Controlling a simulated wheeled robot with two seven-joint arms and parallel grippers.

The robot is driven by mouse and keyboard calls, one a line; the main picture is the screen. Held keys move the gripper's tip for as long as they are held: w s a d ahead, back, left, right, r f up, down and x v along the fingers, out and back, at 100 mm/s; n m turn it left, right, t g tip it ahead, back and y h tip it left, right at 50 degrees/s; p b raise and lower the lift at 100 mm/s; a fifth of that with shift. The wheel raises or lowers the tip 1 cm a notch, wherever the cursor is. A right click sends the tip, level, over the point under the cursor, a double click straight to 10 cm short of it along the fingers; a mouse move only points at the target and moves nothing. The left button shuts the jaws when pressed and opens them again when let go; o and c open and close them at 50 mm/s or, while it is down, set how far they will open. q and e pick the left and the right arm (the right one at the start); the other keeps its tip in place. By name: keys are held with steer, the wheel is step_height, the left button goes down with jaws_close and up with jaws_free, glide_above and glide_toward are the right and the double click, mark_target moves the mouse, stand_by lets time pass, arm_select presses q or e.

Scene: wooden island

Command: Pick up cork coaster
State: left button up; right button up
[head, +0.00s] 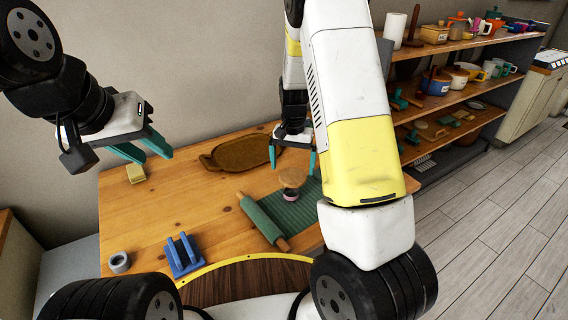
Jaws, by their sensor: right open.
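A round tan disc that looks like the cork coaster (293,177) lies near the middle of the wooden table, on top of a small dark round object (290,193) at the edge of a green ribbed mat (300,210). My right gripper (293,165) points down just above the coaster. Its teal fingers are spread apart, one on each side, with nothing visible between them. Whether the fingers touch the coaster I cannot tell. My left gripper (156,158) is open and empty above the left part of the table.
A brown wooden tray (240,152) lies behind the coaster. A green rolling pin (262,221) lies in front-left. A blue holder (183,256), a grey tape roll (119,262) and a yellow block (136,173) stand on the left. Shelves (458,90) with kitchenware stand at right. The table's left middle is clear.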

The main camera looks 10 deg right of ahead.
mark_target(293, 175)
steer(key=shift+d+f, duration=0.1)
steer(key=shift+f, duration=1.45)
steer(key=c, duration=1.3)
steer(key=shift+r, duration=0.2)
